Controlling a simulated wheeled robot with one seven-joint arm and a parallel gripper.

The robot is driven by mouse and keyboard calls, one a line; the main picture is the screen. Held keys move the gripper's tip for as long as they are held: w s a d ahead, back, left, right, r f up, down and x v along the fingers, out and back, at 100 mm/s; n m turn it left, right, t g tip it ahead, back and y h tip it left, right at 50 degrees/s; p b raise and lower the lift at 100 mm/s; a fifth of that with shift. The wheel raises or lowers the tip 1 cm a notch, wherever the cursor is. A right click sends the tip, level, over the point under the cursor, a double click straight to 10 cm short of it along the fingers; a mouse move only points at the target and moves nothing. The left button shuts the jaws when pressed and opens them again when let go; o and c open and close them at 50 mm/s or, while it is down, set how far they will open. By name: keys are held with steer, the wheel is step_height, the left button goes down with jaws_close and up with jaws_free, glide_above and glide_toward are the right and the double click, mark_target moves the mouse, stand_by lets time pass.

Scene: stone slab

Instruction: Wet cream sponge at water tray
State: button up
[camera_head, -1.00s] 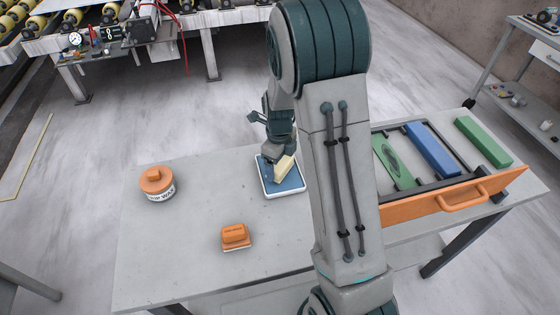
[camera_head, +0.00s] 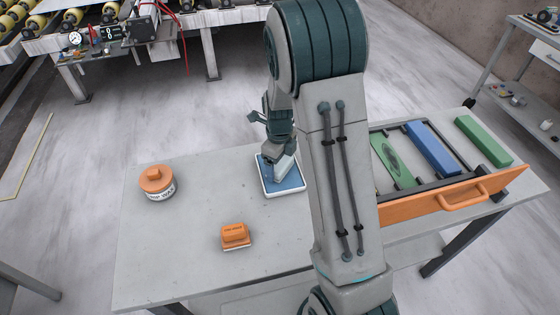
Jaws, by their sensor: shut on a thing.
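My gripper (camera_head: 274,158) is over the water tray (camera_head: 283,194), a white-rimmed shallow tray with blue inside. It is shut on the sponge (camera_head: 286,168), a tilted block that now looks pale grey-white rather than cream. The sponge is held low, inside the tray's outline, and its lower end appears to be at the blue surface. Exact contact is hard to tell. My arm stands just right of the tray.
An orange-lidded tub (camera_head: 157,184) stands at the table's left. An orange block (camera_head: 235,235) lies in front of the tray. At right, an open rack with an orange front (camera_head: 430,208) holds a green plate (camera_head: 392,160) and a blue block (camera_head: 432,148); a green block (camera_head: 483,141) lies beyond.

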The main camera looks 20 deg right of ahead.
steer(key=shift+r+p, duration=2.9)
steer(key=shift+r, duration=0.6)
steer(key=shift+f, duration=0.1)
